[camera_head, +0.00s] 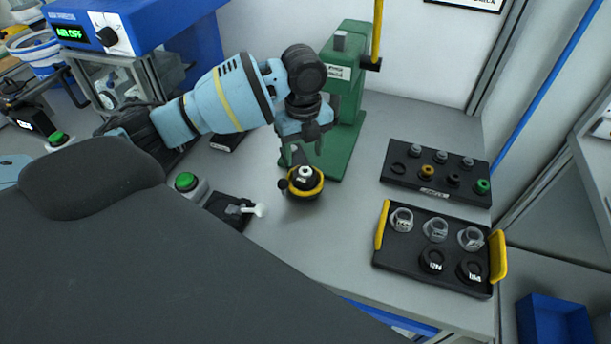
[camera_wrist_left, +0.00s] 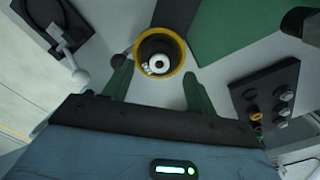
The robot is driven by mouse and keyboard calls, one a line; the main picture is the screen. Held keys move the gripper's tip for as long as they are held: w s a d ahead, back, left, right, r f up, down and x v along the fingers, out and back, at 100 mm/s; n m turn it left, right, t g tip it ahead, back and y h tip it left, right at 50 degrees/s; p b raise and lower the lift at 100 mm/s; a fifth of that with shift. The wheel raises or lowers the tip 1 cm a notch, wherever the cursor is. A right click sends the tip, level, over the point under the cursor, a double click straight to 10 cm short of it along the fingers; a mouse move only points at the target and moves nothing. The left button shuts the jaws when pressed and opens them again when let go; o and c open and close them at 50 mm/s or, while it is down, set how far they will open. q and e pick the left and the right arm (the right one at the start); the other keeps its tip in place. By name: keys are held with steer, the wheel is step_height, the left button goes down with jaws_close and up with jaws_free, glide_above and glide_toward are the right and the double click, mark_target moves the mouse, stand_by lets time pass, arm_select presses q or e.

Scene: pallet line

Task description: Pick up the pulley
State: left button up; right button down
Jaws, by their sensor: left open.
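A round black piece with a yellow rim and a pale hub (camera_head: 304,182) stands on the grey bench; it also shows in the left wrist view (camera_wrist_left: 158,64). I cannot tell whether the pulley is this whole piece or the small part at its centre. My left gripper (camera_head: 302,150) is above it, pointing down. In the left wrist view its two green fingers (camera_wrist_left: 157,73) are apart and empty, with the pale hub between them in the picture. Nothing shows it touching the piece. My right gripper is not in view.
A green press (camera_head: 352,105) stands right behind the gripper. A black clamp with a white lever (camera_head: 232,211) and a green button (camera_head: 186,181) are at left. At right are a black rack (camera_head: 405,180) with small parts and a yellow-handled tray (camera_head: 400,257).

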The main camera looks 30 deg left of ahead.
mark_target(304, 169)
arm_select(q)
steer(key=shift+f, duration=2.65)
steer(key=c, duration=0.8)
step_height(304, 169, up, 10)
steer(key=shift+d+r, duration=0.1)
